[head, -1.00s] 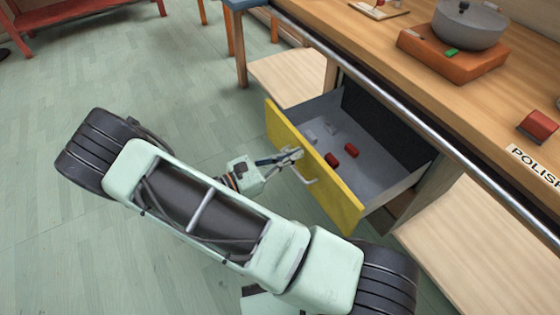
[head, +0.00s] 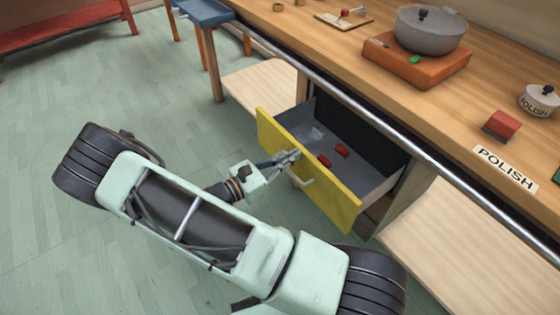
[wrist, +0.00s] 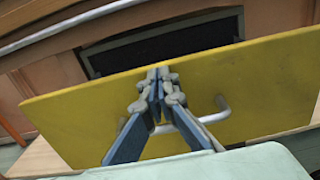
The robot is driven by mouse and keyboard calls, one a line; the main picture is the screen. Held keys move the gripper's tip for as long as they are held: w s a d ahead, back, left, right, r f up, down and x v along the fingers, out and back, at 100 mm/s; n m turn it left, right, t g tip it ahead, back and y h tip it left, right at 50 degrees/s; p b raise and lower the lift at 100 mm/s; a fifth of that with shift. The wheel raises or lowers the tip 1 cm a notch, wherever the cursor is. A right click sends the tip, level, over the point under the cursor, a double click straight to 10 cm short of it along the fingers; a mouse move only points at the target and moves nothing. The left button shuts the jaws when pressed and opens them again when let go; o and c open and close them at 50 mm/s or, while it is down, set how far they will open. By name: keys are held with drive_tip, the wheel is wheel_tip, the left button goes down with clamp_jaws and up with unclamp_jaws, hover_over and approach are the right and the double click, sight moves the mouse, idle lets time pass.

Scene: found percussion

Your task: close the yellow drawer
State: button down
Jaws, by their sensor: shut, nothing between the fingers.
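The yellow drawer (head: 325,187) stands pulled out from under the workbench, with its grey inside showing. Its yellow front also fills much of the wrist view (wrist: 255,85). A pale bar handle (head: 303,181) is on the front, and it shows in the wrist view (wrist: 213,113) just behind and right of the fingers. My gripper (head: 294,156) is shut and empty at the upper part of the drawer front, above the handle. In the wrist view the fingertips (wrist: 158,76) overlap the front near its top edge; whether they touch it I cannot tell.
Red blocks (head: 341,151) and a pale piece lie in the drawer. A metal rail (head: 375,110) runs along the bench edge above. A grey pot (head: 430,32) on an orange base (head: 415,65) and a red block (head: 501,125) stand on the bench.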

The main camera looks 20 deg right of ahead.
drive_tip(key=p+x, duration=0.1)
drive_tip(key=x, duration=2.1)
drive_tip(key=shift+a, duration=0.1)
